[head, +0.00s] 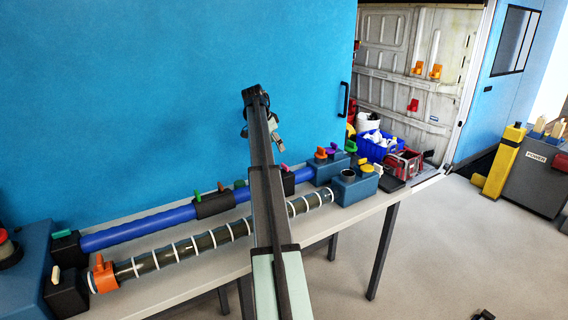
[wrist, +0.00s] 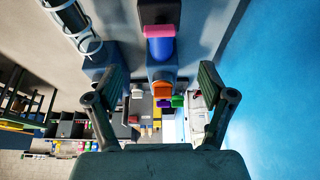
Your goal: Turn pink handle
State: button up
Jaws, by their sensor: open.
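The pink handle (head: 284,167) stands on a black block at the right part of the blue tube (head: 140,228). In the wrist view, the pink handle (wrist: 158,31) shows at the top centre, across the tube, apart from my fingers. My gripper (head: 278,142) hangs above the bench, near the tube and close to the pink handle's side in the head view. In the wrist view, my gripper (wrist: 160,80) has its two fingers wide apart with nothing between them.
A clear tube with white rings (head: 200,243) runs along the front of the bench, partly behind my arm. Blue boxes (head: 352,188) with orange, purple and green handles stand at the right end. A blue wall (head: 150,100) rises close behind the bench. Floor at the right is open.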

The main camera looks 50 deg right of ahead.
aim_at(285, 165)
jog(key=p+x, duration=0.1)
jog(key=x, duration=0.9)
jog(key=shift+d+f, duration=0.1)
jog(key=shift+f, duration=0.25)
jog(key=c, duration=1.2)
